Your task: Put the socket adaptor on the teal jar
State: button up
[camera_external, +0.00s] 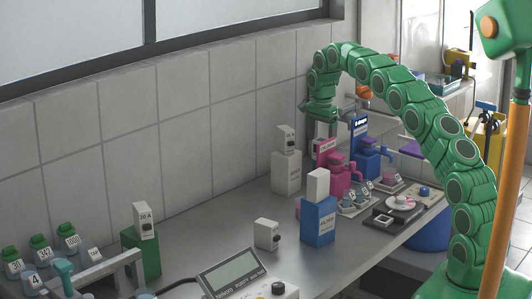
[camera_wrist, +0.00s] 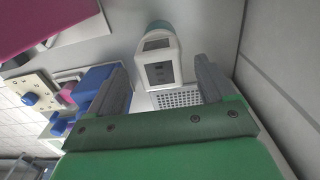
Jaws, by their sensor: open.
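My gripper (camera_wrist: 160,82) is open, with its two grey fingers spread apart. In the outside view it hangs low near the wall, partly hidden behind the pink dispenser. A white rounded block with dark panels (camera_wrist: 160,70) shows between and beyond the fingers in the wrist view. It looks like a socket adaptor, and no finger visibly touches it. A small white block with a dark socket (camera_external: 267,234) stands on the bench in the outside view. I cannot tell which thing is the teal jar.
A pink dispenser (camera_external: 332,174) and a blue dispenser (camera_external: 367,162) stand beside my gripper. A white box (camera_external: 286,176), a blue filter box (camera_external: 318,222) and a green box (camera_external: 142,253) stand along the bench. A meter (camera_external: 245,274) is at the front. A perforated white grid (camera_wrist: 177,98) lies near the fingers.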

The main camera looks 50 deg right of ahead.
aim_at(321, 140)
notch_tip(321, 140, up, 9)
dwell(0.5)
jog(key=s+a+r+n, duration=0.4)
jog(key=s+a, duration=0.5)
jog(key=s, duration=0.2)
jog(key=s+a+r+n, duration=0.45)
jog(key=s+a, duration=0.35)
jog(key=s, duration=0.3)
jog(key=s+a+f+n, duration=0.3)
jog(key=s, duration=0.8)
jog(key=s+a+f+n+g, duration=0.1)
jog(key=s+a+f+n, duration=0.2)
jog(key=s, duration=0.9)
jog(key=s+a+f+n, duration=0.3)
jog(key=s, duration=0.8)
jog(key=shift+s+a+f+g, duration=0.15)
jog(key=shift+s+a+g, duration=0.15)
jog(key=shift+s+g, duration=0.1)
jog(key=shift+n, duration=0.25)
